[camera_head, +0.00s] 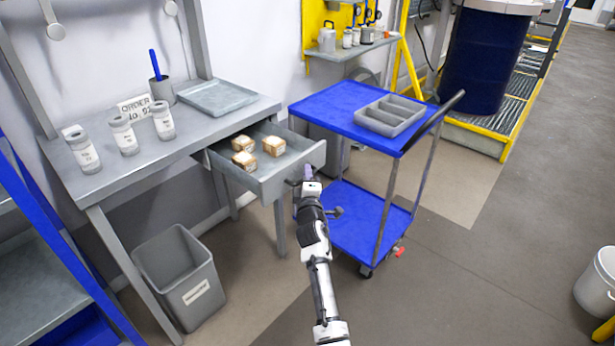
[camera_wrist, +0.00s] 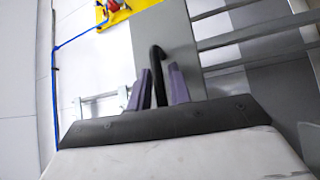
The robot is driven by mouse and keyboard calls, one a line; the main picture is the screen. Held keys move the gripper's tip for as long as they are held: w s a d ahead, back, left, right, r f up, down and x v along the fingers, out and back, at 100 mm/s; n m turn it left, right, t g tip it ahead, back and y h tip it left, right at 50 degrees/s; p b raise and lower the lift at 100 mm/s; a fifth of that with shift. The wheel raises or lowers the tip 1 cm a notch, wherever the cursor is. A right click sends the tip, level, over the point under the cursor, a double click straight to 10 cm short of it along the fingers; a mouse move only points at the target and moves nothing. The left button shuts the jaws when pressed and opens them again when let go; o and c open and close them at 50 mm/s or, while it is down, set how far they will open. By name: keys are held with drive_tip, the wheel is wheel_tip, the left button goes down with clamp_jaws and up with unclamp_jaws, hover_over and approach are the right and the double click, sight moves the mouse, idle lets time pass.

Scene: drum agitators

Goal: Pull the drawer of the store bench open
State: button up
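The store bench (camera_head: 180,135) stands at the left with its drawer (camera_head: 290,170) out from under the top. The drawer is well open, and several small tan-topped items (camera_head: 273,146) lie inside. My gripper (camera_head: 307,174) is at the outer face of the drawer front, which it partly hides. In the wrist view my gripper's two purple fingers (camera_wrist: 159,82) stand on either side of a dark bent bar, seemingly the drawer handle (camera_wrist: 157,62). The fingers look closed on it with little gap. The handle is hidden in the head view.
A blue cart (camera_head: 345,105) with a grey divided tray (camera_head: 390,114) stands close to the right of the drawer. A grey bin (camera_head: 180,275) is under the bench's front left. Jars (camera_head: 123,134) and a shallow tray (camera_head: 216,96) stand on the bench.

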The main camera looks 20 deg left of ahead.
drive_tip(key=shift+s, duration=0.1)
drive_tip(key=b+v, duration=0.1)
drive_tip(key=v, duration=1.2)
drive_tip(key=shift+s+b, duration=0.3)
drive_tip(key=shift+b, duration=0.1)
drive_tip(key=shift+d+f, duration=0.1)
drive_tip(key=shift+d, duration=0.05)
